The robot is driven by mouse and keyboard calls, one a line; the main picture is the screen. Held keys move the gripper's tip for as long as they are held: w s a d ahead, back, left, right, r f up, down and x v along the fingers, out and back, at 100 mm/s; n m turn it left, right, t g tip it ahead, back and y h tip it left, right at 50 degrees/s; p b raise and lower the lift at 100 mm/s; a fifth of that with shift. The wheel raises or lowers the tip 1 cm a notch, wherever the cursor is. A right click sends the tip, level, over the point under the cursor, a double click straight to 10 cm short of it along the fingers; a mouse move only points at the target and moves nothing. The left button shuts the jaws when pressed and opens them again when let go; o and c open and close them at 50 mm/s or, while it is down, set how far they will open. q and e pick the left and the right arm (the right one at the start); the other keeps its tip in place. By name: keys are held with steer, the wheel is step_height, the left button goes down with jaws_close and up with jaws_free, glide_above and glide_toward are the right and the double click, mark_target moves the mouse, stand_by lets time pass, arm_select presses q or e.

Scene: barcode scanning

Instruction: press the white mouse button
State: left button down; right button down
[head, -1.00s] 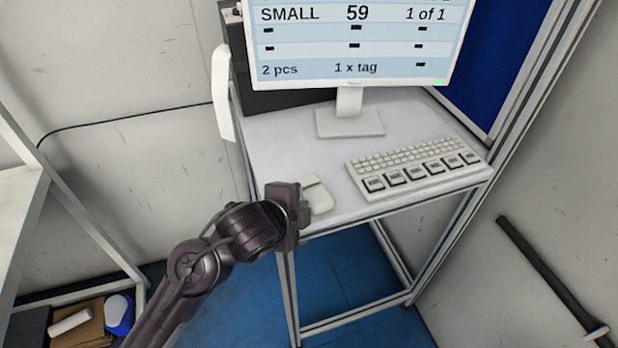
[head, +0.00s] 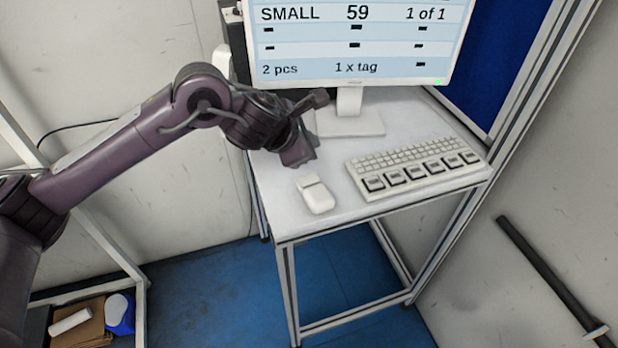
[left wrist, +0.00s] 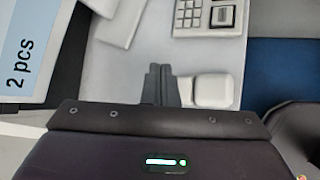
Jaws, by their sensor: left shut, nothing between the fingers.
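The white mouse (head: 316,196) lies on the small table near its front left edge, left of the keyboard. It also shows in the left wrist view (left wrist: 214,90), just right of the fingertips. My left gripper (head: 312,148) is over the table, behind the mouse in the head view and apart from it. In the left wrist view its fingers (left wrist: 160,72) are together and empty. My right gripper is not in view.
A white keyboard (head: 415,167) lies on the table (head: 350,210) to the right of the mouse. The monitor (head: 355,45) stands behind on its base (head: 350,122). A dark bar (head: 550,275) stands out at the lower right.

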mark_target(306, 182)
arm_select(q)
steer(key=shift+w+a+r+m, duration=0.25)
steer(key=shift+a+m, duration=0.15)
steer(key=shift+a, duration=0.1)
steer(key=shift+f, duration=0.2)
step_height(306, 182, down, 8)
steer(key=b, duration=0.5)
steer(key=shift+f+b, duration=0.3)
steer(key=shift+b, duration=0.25)
stand_by(1.3)
steer(key=shift+f+b, duration=0.35)
steer(key=shift+b, duration=0.25)
